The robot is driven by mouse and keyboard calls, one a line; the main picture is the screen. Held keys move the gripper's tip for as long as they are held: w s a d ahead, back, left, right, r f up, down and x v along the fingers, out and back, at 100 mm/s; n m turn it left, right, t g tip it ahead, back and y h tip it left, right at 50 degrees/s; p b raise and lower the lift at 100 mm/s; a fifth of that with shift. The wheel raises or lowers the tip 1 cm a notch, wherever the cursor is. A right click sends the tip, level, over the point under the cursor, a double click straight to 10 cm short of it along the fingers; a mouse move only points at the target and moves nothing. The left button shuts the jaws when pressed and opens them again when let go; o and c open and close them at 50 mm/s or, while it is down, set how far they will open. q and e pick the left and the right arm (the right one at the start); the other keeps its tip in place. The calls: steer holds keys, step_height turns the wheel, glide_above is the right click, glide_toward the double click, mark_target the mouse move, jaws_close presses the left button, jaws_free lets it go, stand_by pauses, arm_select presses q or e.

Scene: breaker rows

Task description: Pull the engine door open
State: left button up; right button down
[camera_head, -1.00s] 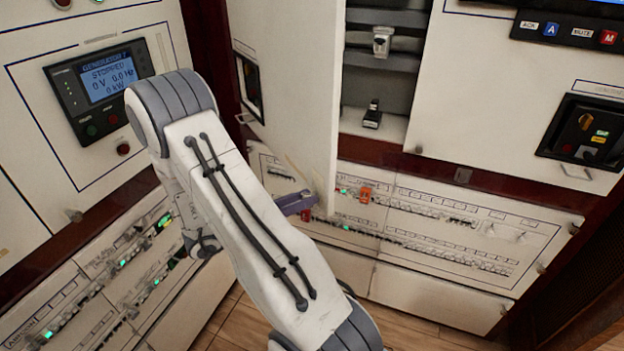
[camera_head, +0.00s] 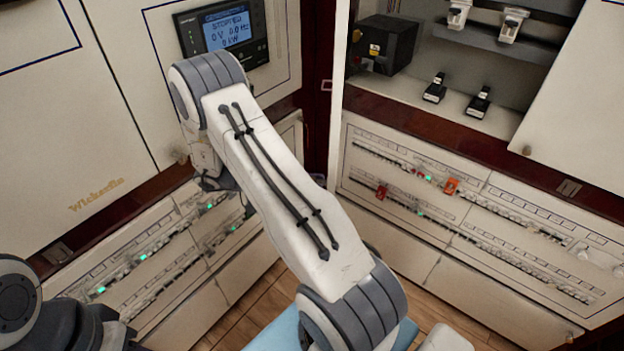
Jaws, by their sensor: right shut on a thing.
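My right gripper (camera_head: 226,183) is mostly hidden behind that arm. My left arm shows only as a dark joint at the bottom left. My left gripper is out of view.
The open compartment (camera_head: 465,115) holds a black box (camera_head: 390,45) and several small switches. Breaker rows (camera_head: 440,200) run below. A generator display (camera_head: 228,33) is on the left cabinet. Wooden floor (camera_head: 245,310) lies between the cabinets.

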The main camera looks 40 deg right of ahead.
steer(key=shift+r, duration=0.15)
steer(key=c, duration=0.6)
jaws_free()
steer(key=shift+b+v, duration=0.35)
steer(key=shift+v, duration=3.45)
